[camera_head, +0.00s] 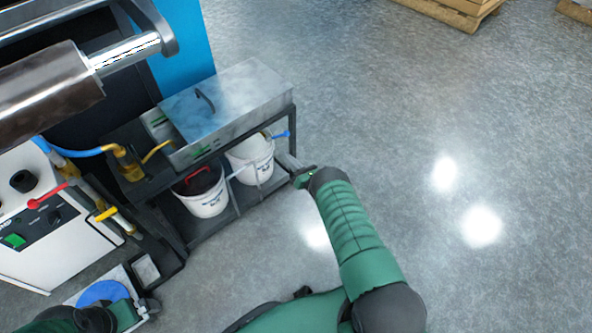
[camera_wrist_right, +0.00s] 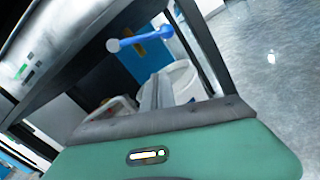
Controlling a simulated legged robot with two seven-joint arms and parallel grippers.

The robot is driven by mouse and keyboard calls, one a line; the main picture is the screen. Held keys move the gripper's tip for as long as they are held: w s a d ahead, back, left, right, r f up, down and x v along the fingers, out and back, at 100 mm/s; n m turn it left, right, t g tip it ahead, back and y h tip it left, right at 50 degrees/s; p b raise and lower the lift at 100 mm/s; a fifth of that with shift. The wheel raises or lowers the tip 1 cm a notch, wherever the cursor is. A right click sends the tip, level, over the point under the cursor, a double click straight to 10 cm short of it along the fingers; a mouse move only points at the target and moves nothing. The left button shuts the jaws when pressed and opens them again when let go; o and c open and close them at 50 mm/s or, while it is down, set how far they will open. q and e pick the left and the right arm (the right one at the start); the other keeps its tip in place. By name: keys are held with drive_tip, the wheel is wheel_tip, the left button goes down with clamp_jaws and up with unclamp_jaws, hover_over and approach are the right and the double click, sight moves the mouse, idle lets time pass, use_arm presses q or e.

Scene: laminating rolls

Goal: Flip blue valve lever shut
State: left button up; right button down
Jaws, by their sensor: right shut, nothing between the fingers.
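The blue valve lever (camera_head: 281,135) sticks out to the right at the near right corner of the metal tank (camera_head: 240,105), above the white buckets. In the right wrist view the blue lever (camera_wrist_right: 142,39) lies roughly level across the top middle, with a round pale end at left and brass behind it. My right gripper (camera_head: 287,160) is shut and empty, just below and right of the lever and apart from it. Its grey fingers (camera_wrist_right: 152,92) point toward the buckets, below the lever. My left gripper (camera_head: 148,308) is at the bottom left, far from the lever; its fingers are unclear.
A white bucket (camera_head: 203,192) with a red handle and a second white bucket (camera_head: 252,158) stand on the cart's lower shelf. The dark cart frame (camera_head: 293,120) has a post close to my right gripper. A machine with a large roller (camera_head: 45,95) stands left.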

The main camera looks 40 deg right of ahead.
sight(278, 136)
use_arm(q)
drive_tip(key=shift+s+b+x, duration=0.25)
drive_tip(key=shift+b+x, duration=0.4)
drive_tip(key=shift+x, duration=0.4)
use_arm(e)
drive_tip(key=w+r, duration=0.1)
drive_tip(key=r, duration=0.1)
drive_tip(key=w+d+r, duration=0.1)
drive_tip(key=w, duration=0.1)
drive_tip(key=shift+w+d+r, duration=0.1)
drive_tip(key=shift+w+r, duration=0.1)
drive_tip(key=shift+r, duration=0.2)
use_arm(q)
drive_tip(key=shift+r+p, duration=0.6)
drive_tip(key=shift+p, duration=0.15)
use_arm(e)
drive_tip(key=shift+d+r, duration=0.35)
drive_tip(key=shift+r, duration=0.3)
drive_tip(key=shift+d+r, duration=0.3)
drive_tip(key=shift+r, duration=0.3)
